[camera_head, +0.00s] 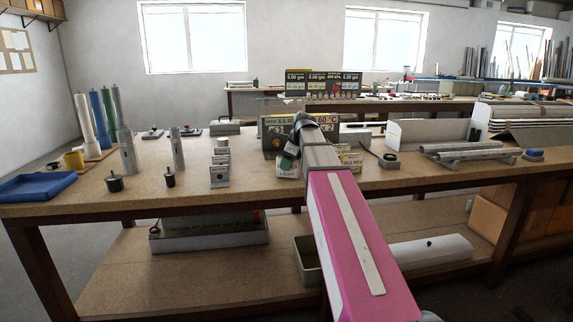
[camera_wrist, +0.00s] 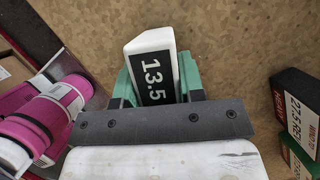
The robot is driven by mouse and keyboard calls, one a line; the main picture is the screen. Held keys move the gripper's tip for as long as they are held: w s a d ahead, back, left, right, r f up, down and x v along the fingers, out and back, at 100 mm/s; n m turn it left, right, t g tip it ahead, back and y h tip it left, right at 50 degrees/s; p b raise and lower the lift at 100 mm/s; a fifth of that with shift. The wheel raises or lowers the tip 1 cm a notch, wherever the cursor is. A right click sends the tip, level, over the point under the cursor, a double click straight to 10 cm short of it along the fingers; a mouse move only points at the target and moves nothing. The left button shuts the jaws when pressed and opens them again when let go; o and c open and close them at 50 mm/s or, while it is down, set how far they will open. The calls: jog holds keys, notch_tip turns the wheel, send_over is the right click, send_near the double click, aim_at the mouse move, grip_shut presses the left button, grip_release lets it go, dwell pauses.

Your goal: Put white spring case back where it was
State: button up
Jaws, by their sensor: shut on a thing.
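A black block (camera_wrist: 298,105) with a white label lies right of my gripper in the wrist view. In the head view, small grey blocks (camera_head: 219,172) stand in a row to the left, and a yellow labelled box (camera_head: 351,160) is to the right.

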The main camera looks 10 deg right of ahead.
jog(key=shift+f, duration=0.15)
jog(key=o, duration=1.1)
jog(key=shift+c, duration=0.2)
jog(key=v, duration=1.2)
